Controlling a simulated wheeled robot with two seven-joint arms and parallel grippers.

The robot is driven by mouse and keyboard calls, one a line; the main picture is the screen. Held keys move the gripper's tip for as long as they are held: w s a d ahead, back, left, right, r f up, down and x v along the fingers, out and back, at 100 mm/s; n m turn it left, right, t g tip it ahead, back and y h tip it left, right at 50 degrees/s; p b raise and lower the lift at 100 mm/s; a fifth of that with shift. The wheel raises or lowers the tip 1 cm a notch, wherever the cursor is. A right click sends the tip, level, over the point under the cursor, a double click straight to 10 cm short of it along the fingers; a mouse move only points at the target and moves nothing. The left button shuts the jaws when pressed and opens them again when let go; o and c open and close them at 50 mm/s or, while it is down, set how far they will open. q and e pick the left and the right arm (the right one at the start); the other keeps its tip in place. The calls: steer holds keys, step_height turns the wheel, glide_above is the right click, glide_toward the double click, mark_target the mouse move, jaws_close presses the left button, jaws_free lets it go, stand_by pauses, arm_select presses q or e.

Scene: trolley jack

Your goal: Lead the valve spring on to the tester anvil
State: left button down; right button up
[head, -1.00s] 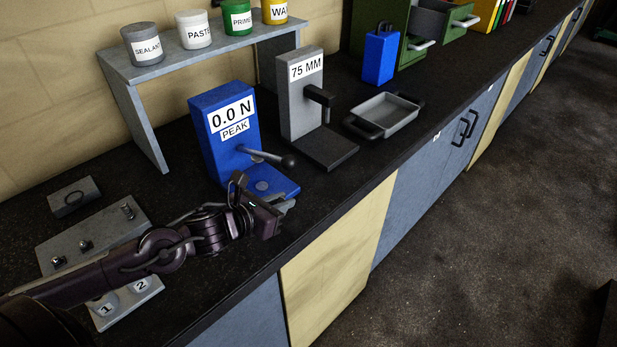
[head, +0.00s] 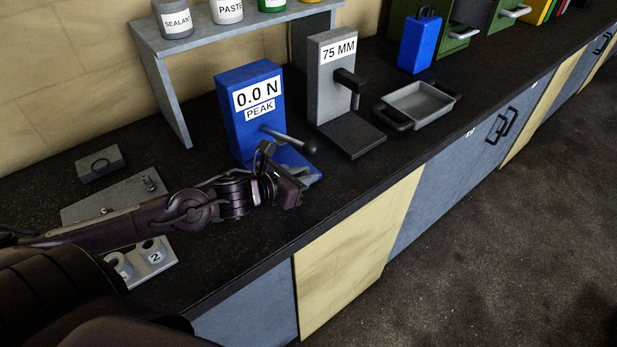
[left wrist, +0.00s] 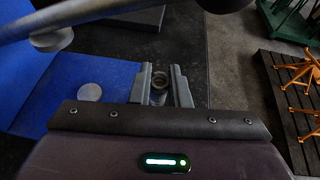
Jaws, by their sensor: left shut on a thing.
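The blue spring tester (head: 228,118) reads 0.0 N and has a lever (head: 283,138) with a dark knob. My left gripper (head: 297,177) is at the front of its base. The lever crosses the top left above a second grey disc (left wrist: 52,40). My right gripper is not in view.
Right of the tester stand a grey 75 MM gauge (head: 325,100) and a grey tray (head: 420,102). A spring-holder block with numbered cups (head: 150,258) lies at left. A shelf with pots (head: 235,33) stands behind. The black bench front edge is close to my gripper.

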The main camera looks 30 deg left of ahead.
arm_select(q)
steer(key=shift+w+a, duration=0.25)
steer(key=shift+a, duration=0.5)
steer(key=shift+w+a+f, duration=0.1)
steer(key=shift+w+a, duration=0.2)
steer(key=shift+a, duration=0.4)
steer(key=shift+w+a+f, duration=0.1)
steer(key=shift+w+a, duration=0.2)
steer(key=shift+a, duration=0.45)
steer(key=shift+w+a+f, duration=0.1)
steer(key=shift+w+a, duration=0.2)
steer(key=shift+a, duration=0.4)
steer(key=shift+w+a+f+b, duration=0.1)
steer(key=shift+w+a+b, duration=0.15)
steer(key=shift+a, duration=0.4)
steer(key=shift+w+a+f+b, duration=0.1)
steer(key=shift+w+a, duration=0.2)
steer(key=shift+a, duration=0.35)
steer(key=shift+f, duration=0.15)
steer(key=c, duration=1.3)
jaws_free()
steer(key=shift+s, duration=0.1)
